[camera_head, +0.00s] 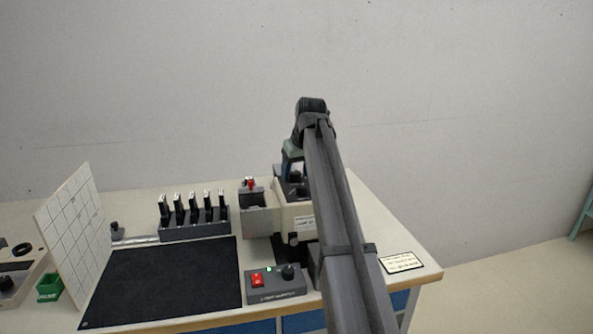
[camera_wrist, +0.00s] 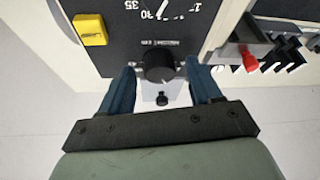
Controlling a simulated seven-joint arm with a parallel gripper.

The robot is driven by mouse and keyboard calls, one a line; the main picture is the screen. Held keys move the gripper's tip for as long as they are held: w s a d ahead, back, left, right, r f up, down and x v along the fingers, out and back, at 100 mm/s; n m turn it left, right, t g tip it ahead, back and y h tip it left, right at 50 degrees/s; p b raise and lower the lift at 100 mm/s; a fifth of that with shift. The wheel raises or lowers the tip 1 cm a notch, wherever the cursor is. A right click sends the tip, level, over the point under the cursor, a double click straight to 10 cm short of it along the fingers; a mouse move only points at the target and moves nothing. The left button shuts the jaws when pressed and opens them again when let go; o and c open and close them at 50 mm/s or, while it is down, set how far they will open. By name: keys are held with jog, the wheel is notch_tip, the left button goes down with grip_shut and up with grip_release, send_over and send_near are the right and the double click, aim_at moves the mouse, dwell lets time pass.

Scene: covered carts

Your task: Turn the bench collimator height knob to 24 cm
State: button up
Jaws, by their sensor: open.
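In the wrist view a round black knob (camera_wrist: 158,66) sits on a dark panel (camera_wrist: 115,52) with a printed scale; 35 and 30 are legible, and the reading set is unclear. My gripper (camera_wrist: 161,70) is open, its two blue fingers on either side of the knob. Small gaps show beside the knob; I cannot tell whether the fingertips reach down around it. In the head view the bench unit (camera_head: 299,222) is a cream and dark housing on the table, partly hidden by my arm. My gripper (camera_head: 288,168) is over its back part there.
On the table (camera_head: 385,225) are a control box (camera_head: 262,296) with a red switch, a black mat (camera_head: 165,280), a rack (camera_head: 196,230) and a gridded board (camera_head: 72,245).

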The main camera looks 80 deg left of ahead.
jog(key=c, duration=1)
jog(key=shift+s+m+t, duration=0.1)
jog(key=shift+m+t, duration=0.35)
jog(key=shift+m, duration=0.8)
jog(key=shift+s+m+t, duration=0.1)
jog(key=shift+m+t, duration=0.35)
jog(key=shift+m, duration=0.8)
jog(key=shift+c, duration=0.2)
jog(key=o, duration=1)
jog(key=shift+o, duration=0.2)
jog(key=v, duration=1.3)
jog(key=shift+d+r, duration=0.25)
jog(key=shift+r, duration=0.05)
